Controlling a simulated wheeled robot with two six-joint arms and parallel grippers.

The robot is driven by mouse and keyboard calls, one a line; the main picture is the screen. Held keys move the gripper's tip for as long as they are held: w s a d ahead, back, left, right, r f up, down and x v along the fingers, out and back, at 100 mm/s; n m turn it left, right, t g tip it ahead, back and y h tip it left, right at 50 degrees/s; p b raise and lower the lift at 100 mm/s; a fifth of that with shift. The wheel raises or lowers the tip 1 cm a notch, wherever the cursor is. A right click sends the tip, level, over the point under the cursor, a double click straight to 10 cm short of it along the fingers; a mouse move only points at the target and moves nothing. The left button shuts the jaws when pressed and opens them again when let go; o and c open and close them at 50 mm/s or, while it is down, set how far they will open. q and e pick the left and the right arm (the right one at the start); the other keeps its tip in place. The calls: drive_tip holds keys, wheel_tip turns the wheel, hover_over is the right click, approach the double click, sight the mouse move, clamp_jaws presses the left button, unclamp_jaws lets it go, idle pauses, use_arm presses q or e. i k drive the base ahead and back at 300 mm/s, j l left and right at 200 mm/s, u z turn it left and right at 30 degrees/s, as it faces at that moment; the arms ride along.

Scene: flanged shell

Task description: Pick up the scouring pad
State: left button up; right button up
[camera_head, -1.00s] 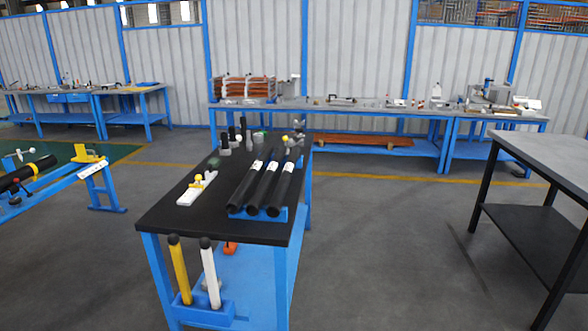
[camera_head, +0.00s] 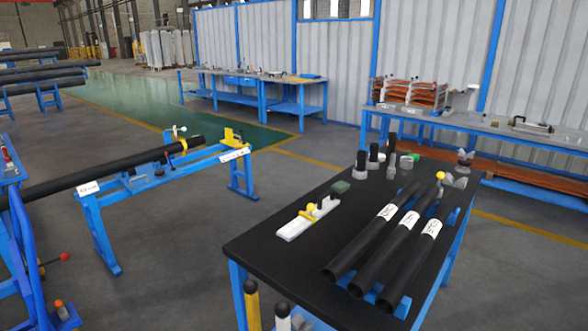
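A small dark green block (camera_head: 341,187), which looks like the scouring pad, lies on the black top of the blue-framed table (camera_head: 281,258). It sits just behind a white strip with a yellow knob (camera_head: 300,222), left of the black pipes. It is small, so its texture cannot be made out. Neither of my grippers shows in the view.
Three black pipes (camera_head: 385,240) lie on the table's right half. Several grey and black fittings (camera_head: 375,158) stand at its back. A long pipe on a blue stand (camera_head: 100,180) is at the left. Open floor (camera_head: 180,280) lies between stand and table.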

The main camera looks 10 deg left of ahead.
sight(340, 186)
drive_tip(key=i+j+z, duration=0.2)
drive_tip(key=j, duration=0.2)
drive_tip(key=i+j+z, duration=0.2)
drive_tip(key=j, duration=0.25)
drive_tip(key=i+j+z, duration=0.2)
drive_tip(key=j, duration=0.25)
drive_tip(key=j+z, duration=0.2)
drive_tip(key=j, duration=0.25)
drive_tip(key=j+z, duration=0.2)
drive_tip(key=j, duration=0.3)
drive_tip(key=i+j+z, duration=0.25)
drive_tip(key=j+z, duration=0.15)
drive_tip(key=j, duration=0.6)
drive_tip(key=j+z, duration=0.45)
drive_tip(key=j, duration=0.6)
drive_tip(key=j+z, duration=0.4)
drive_tip(key=j, duration=0.7)
